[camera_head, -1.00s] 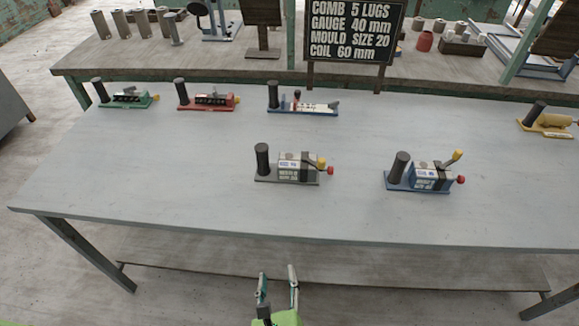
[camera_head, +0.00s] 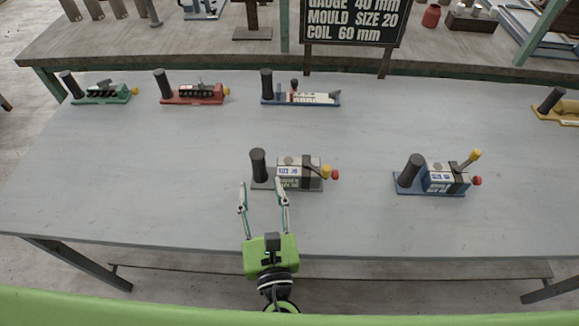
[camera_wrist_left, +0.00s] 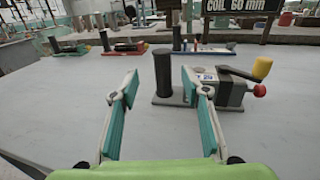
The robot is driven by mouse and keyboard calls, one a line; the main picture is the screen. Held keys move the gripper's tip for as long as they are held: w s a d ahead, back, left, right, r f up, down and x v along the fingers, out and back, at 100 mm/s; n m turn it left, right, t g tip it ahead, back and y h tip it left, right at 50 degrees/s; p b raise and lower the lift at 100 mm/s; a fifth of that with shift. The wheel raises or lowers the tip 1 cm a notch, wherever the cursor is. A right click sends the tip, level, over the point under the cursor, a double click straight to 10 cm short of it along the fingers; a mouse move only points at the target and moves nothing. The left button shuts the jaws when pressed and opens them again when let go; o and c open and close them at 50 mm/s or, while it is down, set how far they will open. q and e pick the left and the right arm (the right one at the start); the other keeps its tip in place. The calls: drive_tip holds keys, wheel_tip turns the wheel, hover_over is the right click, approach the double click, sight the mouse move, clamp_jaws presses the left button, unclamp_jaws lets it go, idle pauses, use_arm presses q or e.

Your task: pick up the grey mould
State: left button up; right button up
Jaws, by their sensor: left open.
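The grey mould (camera_head: 299,172) stands near the middle of the table, with a grey base, a black upright handle at its left and yellow and red knobs at its right. It also shows in the left wrist view (camera_wrist_left: 228,91), partly hidden by the right finger. My left gripper (camera_head: 262,186) is open and empty, over the table's front part, with its fingertips just in front of the grey mould's black handle. In the left wrist view the black handle shows between the open fingers (camera_wrist_left: 157,80), beyond their tips. My right gripper is not in view.
A blue mould (camera_head: 440,180) stands to the right. Green (camera_head: 101,95), red (camera_head: 194,97) and blue-and-white (camera_head: 303,98) moulds stand along the back, and a yellow one (camera_head: 562,112) at the far right. A sign (camera_head: 352,20) stands behind. The table's front left is clear.

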sight(259, 165)
use_arm(q)
drive_tip(key=x, duration=0.4)
drive_tip(key=shift+p, duration=0.3)
drive_tip(key=shift+w, duration=0.2)
drive_tip(key=x, duration=0.3)
drive_tip(key=p+x, duration=0.1)
drive_tip(key=shift+w+d+f, duration=0.15)
drive_tip(key=shift+w+f, duration=0.05)
drive_tip(key=shift+f, duration=0.15)
drive_tip(key=shift+w, duration=0.35)
drive_tip(key=shift+c, duration=0.2)
clamp_jaws()
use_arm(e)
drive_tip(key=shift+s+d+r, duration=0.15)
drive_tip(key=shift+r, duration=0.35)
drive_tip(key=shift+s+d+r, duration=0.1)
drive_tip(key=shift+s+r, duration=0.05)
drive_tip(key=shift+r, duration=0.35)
